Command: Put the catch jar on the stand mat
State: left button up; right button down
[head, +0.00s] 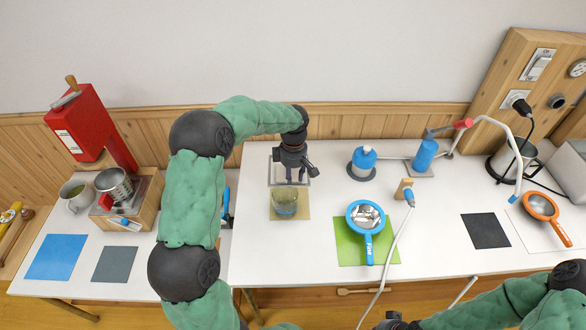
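A clear glass jar (285,202) with a yellow-green tint, which looks like the catch jar, stands upright on a tan mat (304,214). My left gripper (295,178) points down just beyond the jar in the picture, over a grey-framed plate (274,178). Its fingers look apart with nothing between them, and I see a gap to the jar. Several flat mats lie about, and I cannot tell which is the stand mat: a blue one (57,257), a grey one (114,264) and a black one (486,231). My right gripper (396,323) is only partly in view at the bottom edge.
A blue-handled strainer (366,218) lies on a green mat (350,248), with a hose (396,250) beside it. An orange strainer (541,208) lies right. A red dispenser (90,125) and metal cup (115,184) stand left. A gap separates the tables.

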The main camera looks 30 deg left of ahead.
pick_arm(q)
jog(key=shift+f+b, duration=0.3)
jog(key=shift+f, duration=1.35)
grip_shut()
